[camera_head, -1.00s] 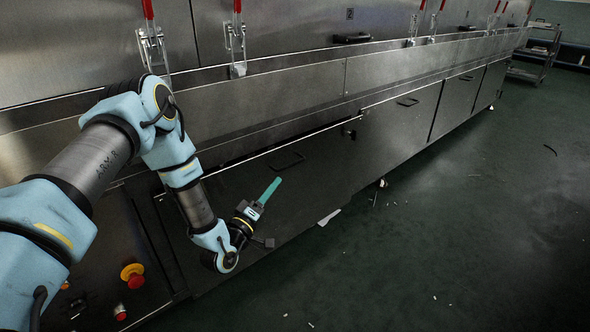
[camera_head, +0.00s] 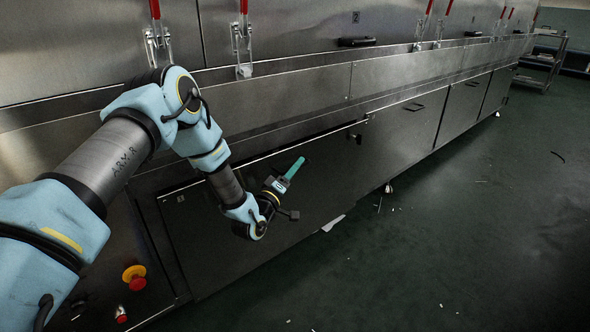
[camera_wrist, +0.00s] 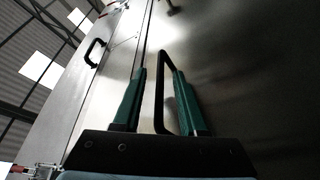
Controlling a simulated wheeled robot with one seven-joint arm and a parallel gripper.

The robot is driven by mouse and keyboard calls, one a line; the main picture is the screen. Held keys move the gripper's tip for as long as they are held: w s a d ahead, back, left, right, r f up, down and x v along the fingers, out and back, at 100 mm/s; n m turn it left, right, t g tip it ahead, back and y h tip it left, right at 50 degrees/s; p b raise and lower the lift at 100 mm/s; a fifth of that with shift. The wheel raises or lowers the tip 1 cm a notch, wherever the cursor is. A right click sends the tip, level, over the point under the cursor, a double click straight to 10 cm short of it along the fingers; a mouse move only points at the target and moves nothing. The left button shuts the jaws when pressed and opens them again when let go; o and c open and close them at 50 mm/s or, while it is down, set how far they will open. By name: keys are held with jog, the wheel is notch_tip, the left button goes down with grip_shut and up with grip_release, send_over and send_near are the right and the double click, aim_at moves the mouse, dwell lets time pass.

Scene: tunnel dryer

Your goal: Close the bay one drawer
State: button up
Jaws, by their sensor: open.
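The bay one drawer (camera_head: 235,247) is the wide dark metal front low on the near part of the dryer, with a bright line along its top edge. How far it stands out cannot be told. My gripper (camera_head: 296,168) is in front of its upper part and hides most of the handle in the head view. In the wrist view a black bar handle (camera_wrist: 159,90) stands between the two green fingers of my gripper (camera_wrist: 160,88). The fingers are apart, with space on each side of the bar, and are not clamped on it.
A red emergency stop button (camera_head: 135,278) is on the panel left of the drawer. More closed-looking fronts (camera_head: 408,128) run to the right. A cart (camera_head: 540,65) stands far off; the floor to the right is mostly clear.

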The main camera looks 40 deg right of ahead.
grip_shut()
dwell(1.3)
